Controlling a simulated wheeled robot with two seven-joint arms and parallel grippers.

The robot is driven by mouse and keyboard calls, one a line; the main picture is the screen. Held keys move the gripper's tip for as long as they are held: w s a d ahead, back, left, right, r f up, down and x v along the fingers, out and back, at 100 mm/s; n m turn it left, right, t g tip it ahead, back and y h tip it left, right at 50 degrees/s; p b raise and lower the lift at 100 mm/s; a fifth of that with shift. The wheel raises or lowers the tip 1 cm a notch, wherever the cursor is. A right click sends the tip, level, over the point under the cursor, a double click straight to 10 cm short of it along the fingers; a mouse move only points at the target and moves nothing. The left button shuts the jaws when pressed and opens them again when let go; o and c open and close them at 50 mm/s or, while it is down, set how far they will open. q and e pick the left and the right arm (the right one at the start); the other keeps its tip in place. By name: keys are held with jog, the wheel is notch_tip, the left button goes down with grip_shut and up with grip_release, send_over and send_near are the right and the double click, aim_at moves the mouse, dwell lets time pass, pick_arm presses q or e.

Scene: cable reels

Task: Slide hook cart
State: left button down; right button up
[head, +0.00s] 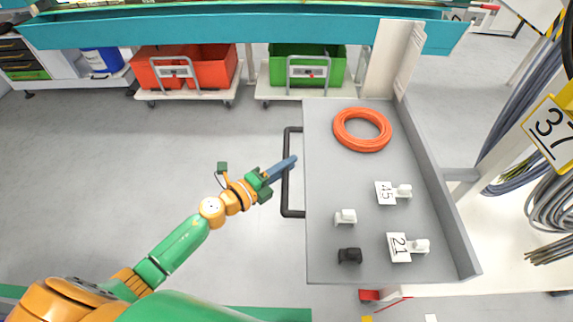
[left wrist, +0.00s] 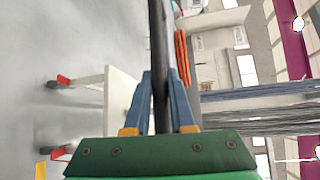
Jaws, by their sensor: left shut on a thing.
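The grey hook cart (head: 330,245) has a flat tray top with a raised wall on its right side. Its dark handle bar (head: 286,195) runs along the cart's left edge. My left gripper (head: 291,162) reaches the handle from the left and is shut on it. In the left wrist view the dark handle (left wrist: 158,50) passes between the blue fingers of the gripper (left wrist: 162,78). On the cart lie an orange cable coil (head: 340,129), a white hook (head: 345,216), a black hook (head: 350,256) and tags 45 (head: 385,193) and 21 (head: 398,247). My right gripper is not in view.
A teal-edged table (head: 230,30) spans the back, with red bins (head: 210,65) and a green bin (head: 308,62) on trolleys beneath. Grey cable coils (head: 555,205) and a 37 sign (head: 549,123) stand at right. The floor left of the cart (head: 90,150) is clear.

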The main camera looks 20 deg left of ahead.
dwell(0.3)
pick_arm(q)
jog(key=shift+s+a, duration=0.2)
jog(key=shift+a, duration=0.35)
jog(key=shift+s+a, duration=0.15)
jog(key=shift+a, duration=0.4)
jog(key=c, duration=1.2)
grip_release()
jog(key=shift+a, duration=0.25)
jog(key=o, duration=0.4)
jog(key=shift+o, duration=0.2)
jog(key=shift+d, duration=0.2)
jog(key=shift+s, duration=0.1)
jog(key=f+b+v, duration=0.1)
jog(key=v, duration=0.5)
jog(key=shift+s+a+r, duration=0.3)
jog(key=shift+s+r, duration=0.1)
jog(key=shift+r, duration=0.1)
